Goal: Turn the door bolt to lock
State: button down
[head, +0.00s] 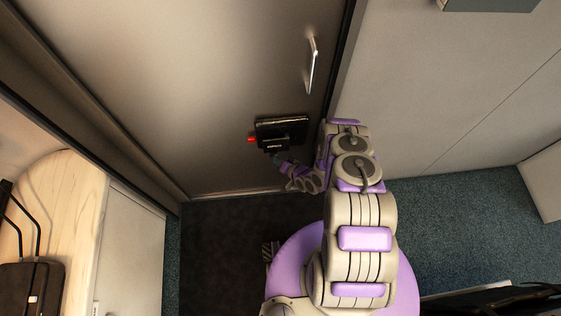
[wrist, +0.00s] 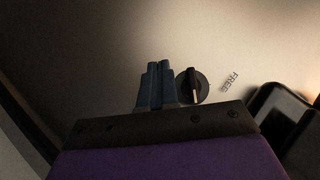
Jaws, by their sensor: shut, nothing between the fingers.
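The door bolt (wrist: 192,86) is a round black knob with a raised grip and a light mark, on the door's grey face in the wrist view. The word FREE is printed to its right. My gripper (wrist: 159,70) is shut and empty, with its blue fingertips just left of the knob. Whether they touch it I cannot tell. In the head view my gripper (head: 277,156) is low at the door (head: 200,80), below a black box. The bolt cannot be made out there.
The black box (head: 281,131) with a red end (head: 252,140) is on the door; a dark object (wrist: 285,115) fills the wrist view's right side. A metal handle (head: 311,65) is higher up. A wooden counter (head: 60,210) stands at left. Dark floor (head: 215,240) lies before the door.

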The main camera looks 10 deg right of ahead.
jog(key=r+p+v, duration=0.1)
jog(key=p+v, duration=0.4)
jog(key=v, duration=1.3)
jog(key=shift+w, duration=0.3)
